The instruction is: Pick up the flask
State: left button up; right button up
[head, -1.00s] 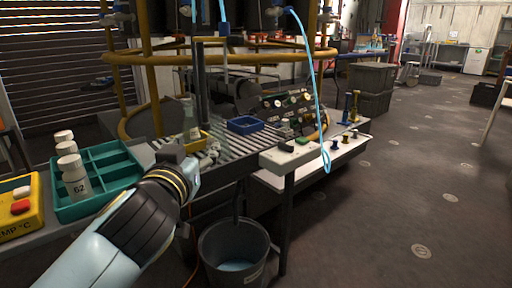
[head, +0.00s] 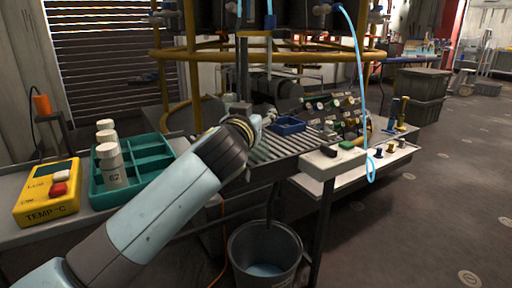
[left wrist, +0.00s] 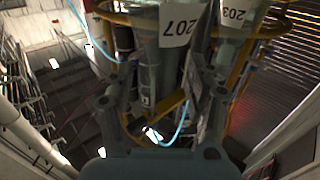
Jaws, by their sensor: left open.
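In the left wrist view a pale, tapered vessel labelled 207 (left wrist: 168,42), likely a flask, appears upside down, its narrow part between my left fingers. A second vessel labelled 203 (left wrist: 233,18) shows beside it at the top. My left gripper (left wrist: 168,88) is open, a finger on each side of the 207 vessel; I cannot tell if either touches it. In the head view my left gripper (head: 262,120) is at the slatted bench (head: 285,146), partly hidden by my wrist. No flask shows clearly there. My right gripper is not in view.
A teal tray (head: 144,152) with white bottles (head: 111,166) and a yellow temperature box (head: 48,193) stand at left. A blue tray (head: 289,126) lies right of my gripper. Yellow rails (head: 170,54) and a blue hose (head: 361,90) are close; a bucket (head: 264,250) stands below.

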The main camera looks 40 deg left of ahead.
pick_arm(q)
grip_shut()
dwell(0.4)
dwell(0.5)
